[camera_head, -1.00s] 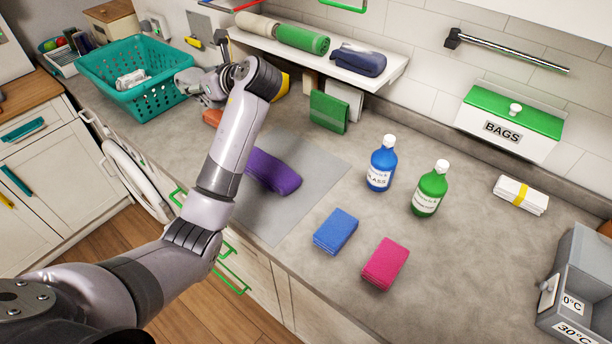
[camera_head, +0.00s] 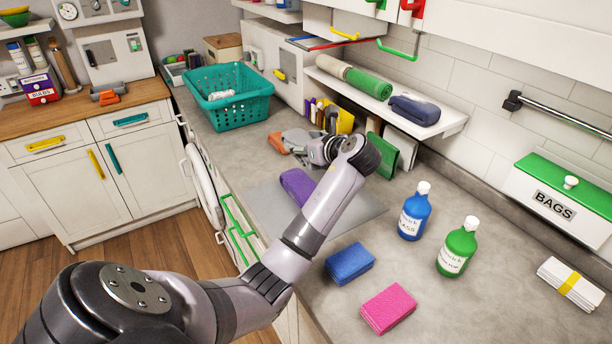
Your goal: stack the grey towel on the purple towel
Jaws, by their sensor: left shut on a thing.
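The purple towel (camera_head: 297,185) lies folded on a grey mat (camera_head: 362,206) on the counter, partly hidden by my left forearm. My left gripper (camera_head: 293,143) is beyond it, at the back of the counter between the teal basket and the mat. It is shut on a small grey bundle, which looks like the grey towel (camera_head: 296,138); its outline blends with the grey fingers. My right gripper is out of view.
The teal basket (camera_head: 236,108) stands behind left, and an orange item (camera_head: 277,143) is beside the gripper. A blue bottle (camera_head: 414,212), green bottle (camera_head: 457,248), blue cloth (camera_head: 349,263) and pink cloth (camera_head: 388,308) stand or lie to the right. A shelf (camera_head: 445,121) overhangs the back.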

